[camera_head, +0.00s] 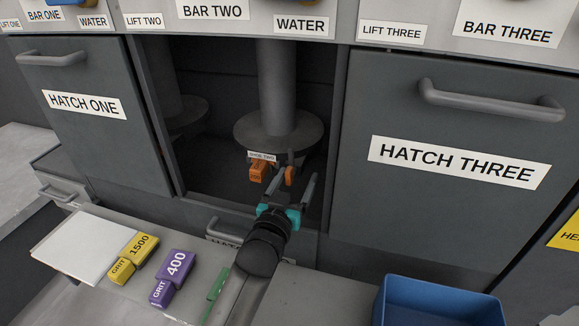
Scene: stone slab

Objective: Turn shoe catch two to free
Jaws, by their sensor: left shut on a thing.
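Shoe catch two is an orange piece (258,171) below the round grey shoe disc (270,131), under a small white label (262,156) that seems to read SHOE TWO. A second orange part (290,176) of it shows between my fingers. My left gripper (291,168) reaches into the open middle bay from below and is shut on the orange catch. The fingers hide part of it, and I cannot tell which position it is turned to. My right gripper is not in view.
Hatch one (80,145) and hatch three (440,190) are shut on either side. In front lie a yellow GRIT 1500 block (134,257), a purple GRIT 400 block (173,278) and a green piece (216,285). A blue bin (440,290) stands at the lower right.

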